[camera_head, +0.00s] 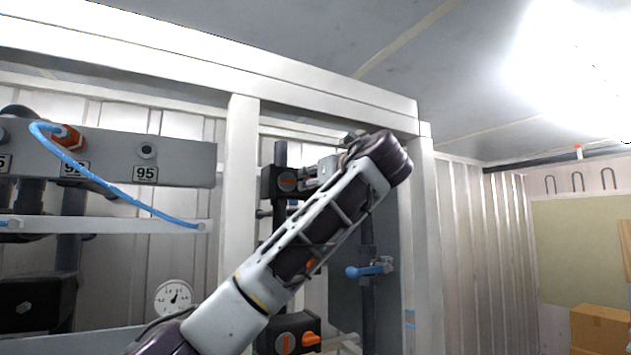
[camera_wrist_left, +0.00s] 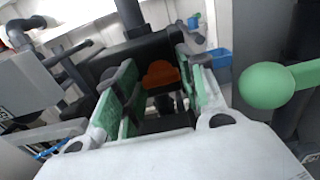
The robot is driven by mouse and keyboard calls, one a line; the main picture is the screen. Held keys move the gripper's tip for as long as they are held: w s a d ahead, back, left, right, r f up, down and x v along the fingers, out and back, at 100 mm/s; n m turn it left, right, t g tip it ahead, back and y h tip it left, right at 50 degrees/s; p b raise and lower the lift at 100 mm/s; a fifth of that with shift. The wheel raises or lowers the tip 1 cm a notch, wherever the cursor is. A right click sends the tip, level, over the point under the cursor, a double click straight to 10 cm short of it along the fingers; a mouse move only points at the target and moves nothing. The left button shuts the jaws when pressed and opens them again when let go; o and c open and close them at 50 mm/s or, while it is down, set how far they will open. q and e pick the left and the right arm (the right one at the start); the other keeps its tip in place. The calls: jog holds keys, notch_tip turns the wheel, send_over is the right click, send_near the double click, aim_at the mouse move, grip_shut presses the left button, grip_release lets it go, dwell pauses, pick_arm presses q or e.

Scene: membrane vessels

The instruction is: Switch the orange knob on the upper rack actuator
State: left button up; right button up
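The upper rack actuator (camera_head: 270,183) is a black box with a round orange mark on its face, right of the white upright in the head view. My left gripper (camera_head: 322,172) is at its right side and hides its knob there. In the left wrist view the orange knob (camera_wrist_left: 161,74) shows in front of the black actuator body (camera_wrist_left: 140,52). My left gripper (camera_wrist_left: 158,84), with green-padded fingers, is open, one finger on each side of the knob. I cannot tell whether the fingers touch it. My right gripper is in neither view.
A lower black actuator (camera_head: 271,338) with an orange knob (camera_head: 311,339) sits below my left arm. A blue-handled valve (camera_head: 370,270) is to the right. A green ball-ended handle (camera_wrist_left: 268,86) is close to the gripper's right side. White rack uprights (camera_head: 239,180) stand close by.

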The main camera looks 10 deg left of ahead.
pick_arm(q)
jog(key=c, duration=0.4)
jog(key=shift+c, duration=0.2)
jog(key=shift+n, duration=0.5)
jog(key=n+b, duration=0.1)
jog(key=n, duration=0.6)
jog(key=n+b, duration=0.2)
jog(key=n, duration=0.6)
jog(key=shift+s+a+f, duration=0.1)
jog(key=shift+a+f, duration=0.05)
jog(key=shift+f, duration=0.05)
jog(key=o, duration=1)
